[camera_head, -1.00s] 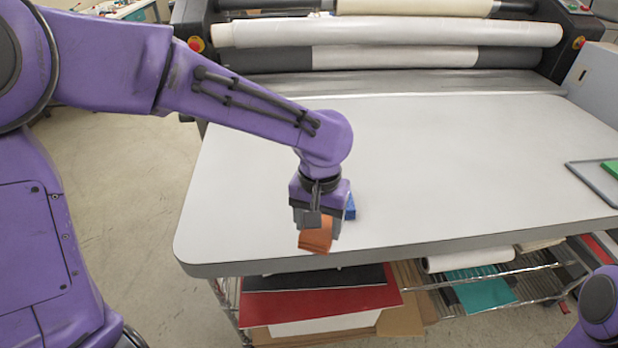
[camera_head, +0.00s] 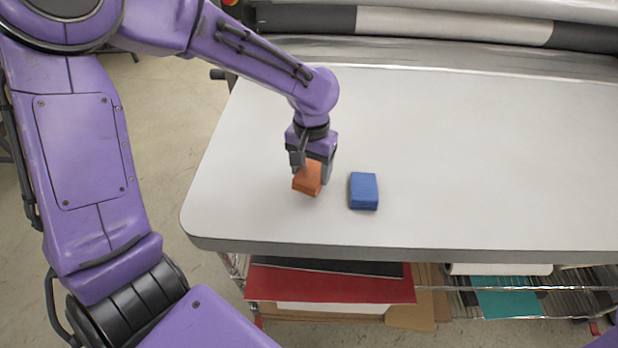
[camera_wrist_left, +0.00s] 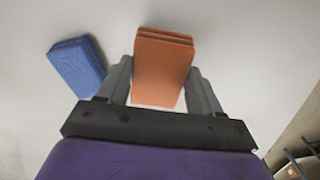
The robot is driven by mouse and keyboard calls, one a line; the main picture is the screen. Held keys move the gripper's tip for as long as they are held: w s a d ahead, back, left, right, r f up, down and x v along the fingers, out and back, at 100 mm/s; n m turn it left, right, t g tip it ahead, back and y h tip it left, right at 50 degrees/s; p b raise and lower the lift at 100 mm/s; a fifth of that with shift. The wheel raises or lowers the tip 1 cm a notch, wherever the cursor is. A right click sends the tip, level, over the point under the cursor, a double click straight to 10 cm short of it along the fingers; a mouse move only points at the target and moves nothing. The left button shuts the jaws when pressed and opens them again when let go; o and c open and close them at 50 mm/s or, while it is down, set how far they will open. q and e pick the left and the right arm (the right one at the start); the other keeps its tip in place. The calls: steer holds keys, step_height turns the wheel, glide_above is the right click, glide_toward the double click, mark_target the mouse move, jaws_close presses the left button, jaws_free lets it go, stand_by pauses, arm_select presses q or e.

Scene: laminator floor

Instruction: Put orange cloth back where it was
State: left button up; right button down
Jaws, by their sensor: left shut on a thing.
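The orange cloth (camera_head: 308,179) is a small folded block held in my left gripper (camera_head: 312,172), near the front left part of the grey table (camera_head: 450,150). In the left wrist view the orange cloth (camera_wrist_left: 163,62) sits between the two fingers of the left gripper (camera_wrist_left: 160,85), which are shut on its sides. I cannot tell whether its underside touches the tabletop. A blue folded cloth (camera_head: 363,190) lies on the table just right of the gripper, apart from it. It also shows in the left wrist view (camera_wrist_left: 77,66). My right gripper is not in view.
Laminator rollers (camera_head: 450,25) run along the back of the table. A wire shelf below the front edge holds red sheets (camera_head: 330,284), a teal sheet (camera_head: 508,297) and cardboard. The tabletop right of the blue cloth is clear.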

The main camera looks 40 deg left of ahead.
mark_target(307, 173)
arm_select(q)
steer(key=f, duration=0.2)
steer(key=s+f, duration=0.1)
steer(key=shift+a+f, duration=0.2)
steer(key=shift+a, duration=0.2)
steer(key=shift+w+f, duration=0.15)
steer(key=shift+w, duration=0.2)
steer(key=shift+f, duration=0.1)
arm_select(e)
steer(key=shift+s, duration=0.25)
arm_select(q)
steer(key=o, duration=1)
steer(key=shift+s, duration=0.1)
step_height(307, 173, up, 12)
steer(key=shift+r, duration=0.2)
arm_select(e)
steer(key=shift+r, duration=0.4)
